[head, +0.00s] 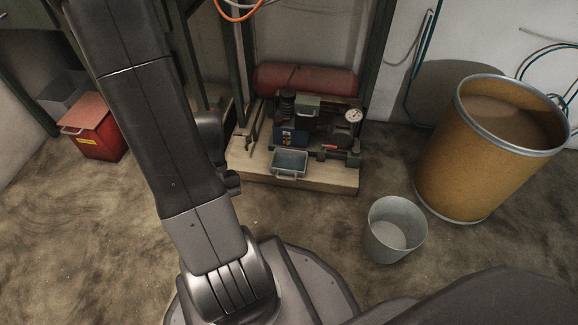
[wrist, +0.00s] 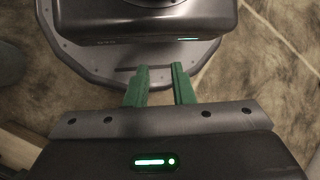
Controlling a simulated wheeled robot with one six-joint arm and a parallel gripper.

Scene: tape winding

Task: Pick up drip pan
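A small grey-blue open pan with a wire-like handle at its front, which looks like the drip pan (head: 290,160), sits on the front of a low wooden platform (head: 325,178) in the head view. It stands in front of a compressor-like machine and appears empty. My gripper (wrist: 160,68) shows in the wrist view with two green fingers apart and nothing between them. Below the fingers are my own base and the floor. The pan is not in the wrist view. In the head view my arm hides most of the gripper.
The machine with a red tank (head: 305,79) and a gauge (head: 354,115) stands behind the pan. A grey bucket (head: 397,220) and a large tan drum (head: 465,165) are to the right. A red box (head: 94,135) is at left. Bare floor lies before the platform.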

